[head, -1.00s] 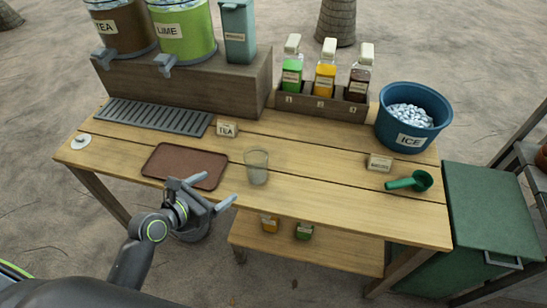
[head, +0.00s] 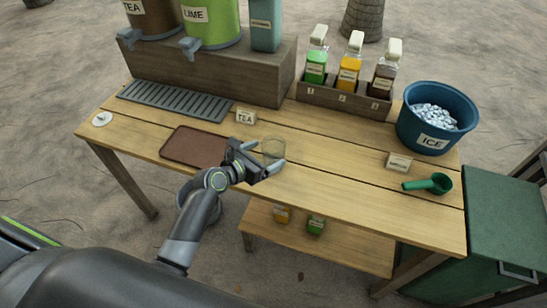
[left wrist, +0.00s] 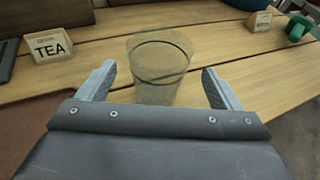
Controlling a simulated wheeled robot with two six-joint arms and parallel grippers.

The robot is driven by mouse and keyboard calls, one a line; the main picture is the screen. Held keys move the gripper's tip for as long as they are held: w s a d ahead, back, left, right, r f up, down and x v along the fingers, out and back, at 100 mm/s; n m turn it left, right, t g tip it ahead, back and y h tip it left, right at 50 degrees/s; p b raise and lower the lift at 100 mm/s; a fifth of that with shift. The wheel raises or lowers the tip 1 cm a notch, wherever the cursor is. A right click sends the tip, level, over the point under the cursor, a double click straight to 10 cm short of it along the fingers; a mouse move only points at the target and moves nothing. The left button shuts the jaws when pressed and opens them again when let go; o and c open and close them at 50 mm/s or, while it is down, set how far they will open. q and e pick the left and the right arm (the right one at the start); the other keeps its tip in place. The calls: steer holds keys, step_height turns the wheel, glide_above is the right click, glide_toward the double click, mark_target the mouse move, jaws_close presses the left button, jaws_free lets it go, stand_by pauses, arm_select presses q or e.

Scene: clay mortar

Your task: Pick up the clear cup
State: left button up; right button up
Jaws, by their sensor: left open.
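The clear cup (head: 272,147) stands upright on the wooden table, right of the brown tray. In the left wrist view the cup (left wrist: 160,66) is straight ahead, near the middle. My left gripper (head: 262,157) is open at the cup's near side. In the left wrist view its two fingers (left wrist: 155,88) point at the cup, one on each side, with gaps to it. The cup's lower part is partly hidden by the gripper in the head view. My right gripper is not in view.
The brown tray (head: 194,147) lies left of the cup, with the TEA sign (head: 246,117) behind. A bottle rack (head: 343,98), a blue ice bucket (head: 437,117) and a green scoop (head: 430,184) are to the right.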

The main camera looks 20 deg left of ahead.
mark_target(280, 146)
arm_select(q)
steer(key=shift+x, duration=2.35)
steer(key=shift+a+f, duration=0.1)
steer(key=shift+f, duration=0.05)
steer(key=shift+c, duration=0.2)
steer(key=c, duration=1)
steer(key=shift+c, duration=0.2)
